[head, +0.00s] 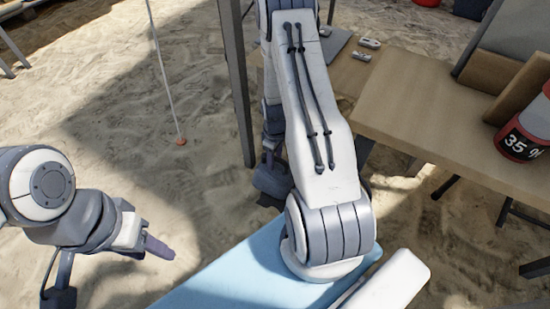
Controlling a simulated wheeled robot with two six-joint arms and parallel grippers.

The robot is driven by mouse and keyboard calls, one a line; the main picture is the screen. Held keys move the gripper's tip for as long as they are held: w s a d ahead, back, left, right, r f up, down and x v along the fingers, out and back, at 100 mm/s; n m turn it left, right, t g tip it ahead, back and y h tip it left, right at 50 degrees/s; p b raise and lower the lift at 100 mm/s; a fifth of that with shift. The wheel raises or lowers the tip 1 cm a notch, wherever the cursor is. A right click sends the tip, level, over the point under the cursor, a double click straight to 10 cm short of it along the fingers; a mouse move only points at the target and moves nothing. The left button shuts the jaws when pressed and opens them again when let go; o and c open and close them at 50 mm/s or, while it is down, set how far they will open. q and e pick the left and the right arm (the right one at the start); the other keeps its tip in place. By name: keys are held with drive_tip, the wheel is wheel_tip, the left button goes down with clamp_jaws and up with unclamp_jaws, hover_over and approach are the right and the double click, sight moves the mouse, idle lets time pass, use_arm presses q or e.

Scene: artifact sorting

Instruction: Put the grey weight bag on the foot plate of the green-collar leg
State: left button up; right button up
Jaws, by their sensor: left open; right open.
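My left gripper (152,247) is at the lower left, above bare sand, open with nothing seen in it. My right arm reaches away through the middle, and its gripper (268,196) is low near the foot of a dark upright leg (238,90). The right gripper is open, but my arm link covers much of it. No green collar shows on this leg, and its foot plate cannot be made out. I cannot make out the grey weight bag; the dark grey shapes around the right gripper are too small to tell apart.
A wooden table (415,105) stands at the right, with a red-and-white container marked 35 % (525,135) and small pale items near its far edge. A thin pale pole or cord (163,70) meets the sand at a red-orange piece (180,142). Open sand lies left of the leg.

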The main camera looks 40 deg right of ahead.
wheel_tip(320, 180, up, 12)
drive_tip(key=p, duration=0.8)
drive_tip(key=s+a+r+n, duration=0.1)
drive_tip(key=s+a+r, duration=0.1)
drive_tip(key=a+r, duration=1.6)
drive_tip(key=s+a+r, duration=0.3)
drive_tip(key=s+a, duration=0.3)
drive_tip(key=s, duration=0.2)
drive_tip(key=s+a+r+n+y, duration=0.1)
drive_tip(key=s+a+r, duration=0.3)
drive_tip(key=s, duration=0.5)
drive_tip(key=shift+a+r+n, duration=0.2)
drive_tip(key=shift+a+n, duration=0.1)
drive_tip(key=shift+a, duration=0.6)
wheel_tip(320, 180, up, 49)
drive_tip(key=p, duration=4.9)
